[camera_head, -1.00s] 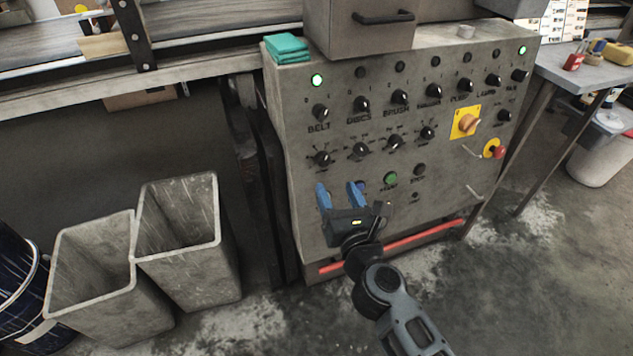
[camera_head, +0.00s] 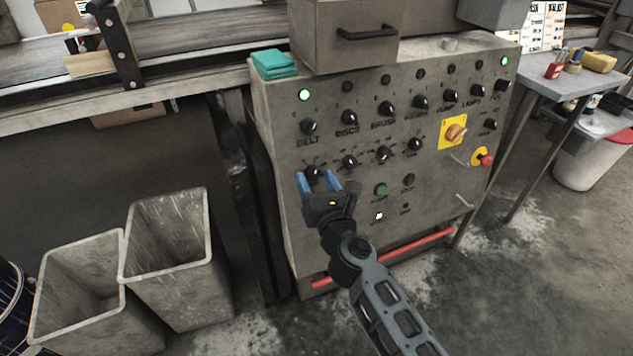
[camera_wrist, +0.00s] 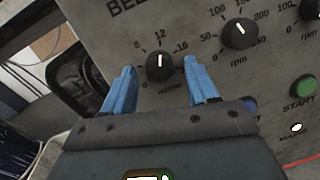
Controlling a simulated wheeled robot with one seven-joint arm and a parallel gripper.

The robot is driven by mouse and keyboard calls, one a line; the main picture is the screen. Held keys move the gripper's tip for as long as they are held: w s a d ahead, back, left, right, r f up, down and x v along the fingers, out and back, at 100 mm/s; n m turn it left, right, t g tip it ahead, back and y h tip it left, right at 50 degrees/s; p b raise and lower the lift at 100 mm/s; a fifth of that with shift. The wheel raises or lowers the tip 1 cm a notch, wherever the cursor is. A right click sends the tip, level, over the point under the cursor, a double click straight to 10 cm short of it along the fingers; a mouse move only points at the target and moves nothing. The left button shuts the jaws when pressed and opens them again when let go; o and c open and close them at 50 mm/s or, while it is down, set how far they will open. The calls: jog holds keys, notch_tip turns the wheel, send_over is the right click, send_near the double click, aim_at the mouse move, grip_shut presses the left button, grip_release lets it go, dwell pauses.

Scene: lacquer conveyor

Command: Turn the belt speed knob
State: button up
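The belt speed knob (camera_wrist: 160,66) is a round black knob with a white pointer line. In the wrist view its pointer stands nearly straight up, close to the 12 on its scale. In the head view the same knob (camera_head: 313,172) is at the left of the panel's lower knob row, partly hidden by the fingers. My gripper (camera_wrist: 158,72) is open, with one blue finger on each side of the knob and visible gaps between. In the head view my gripper (camera_head: 316,180) is in front of the panel, just below the knob.
The grey control panel (camera_head: 290,220) carries several other knobs, including an rpm knob (camera_wrist: 240,33) to the right. A green start button (camera_head: 380,190), orange rotary switch (camera_head: 455,133) and red stop button (camera_head: 487,160) are farther right. Two grey bins (camera_head: 180,290) stand at left.

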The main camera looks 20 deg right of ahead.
jog(key=c, duration=1)
